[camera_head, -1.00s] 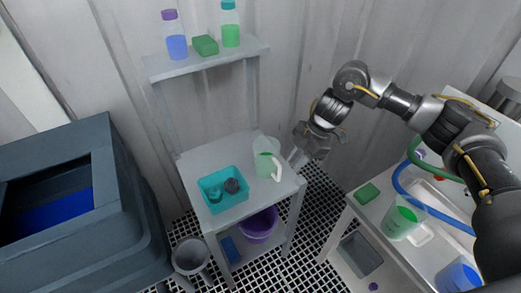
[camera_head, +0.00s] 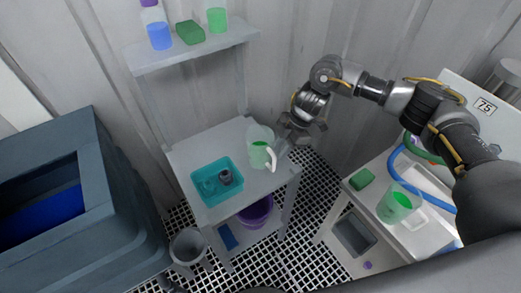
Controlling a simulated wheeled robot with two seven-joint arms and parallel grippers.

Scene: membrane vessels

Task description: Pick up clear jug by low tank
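A clear jug (camera_head: 259,150) with green liquid and a white handle stands upright at the back right of the small grey table. My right gripper (camera_head: 284,147) is just to the right of the jug, close to its handle. A large dark grey tank (camera_head: 110,150) with blue inside stands at the left. My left gripper is not in view.
A teal tray (camera_head: 240,192) with dark items sits left of the jug on the table (camera_head: 228,133). A shelf (camera_head: 150,60) with bottles and a green block is above. A second clear green-filled jug (camera_head: 395,203) stands on the right-hand bench (camera_head: 385,231). A purple bucket (camera_head: 257,213) is below the table.

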